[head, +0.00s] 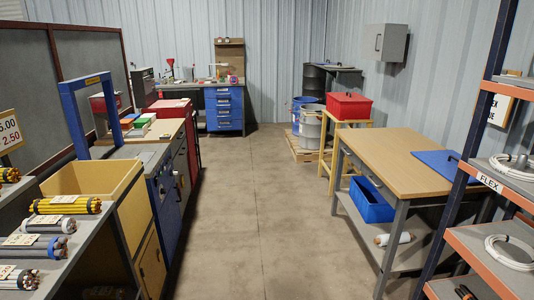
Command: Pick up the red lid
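A red box (349,109) stands on a yellow-framed stand (335,145) towards the back right. Its red top, which looks like a lid (349,98), has a small dark handle or knob and appears to sit closed on the box. Both are small and far from the camera. Neither of my grippers shows in the head view.
An aisle of bare concrete floor (262,200) runs straight ahead. A wooden-topped workbench (400,155) with a blue bin (371,200) below and a shelf rack (480,235) line the right. Benches and a yellow bin (92,180) line the left. Drums (310,125) stand behind the stand.

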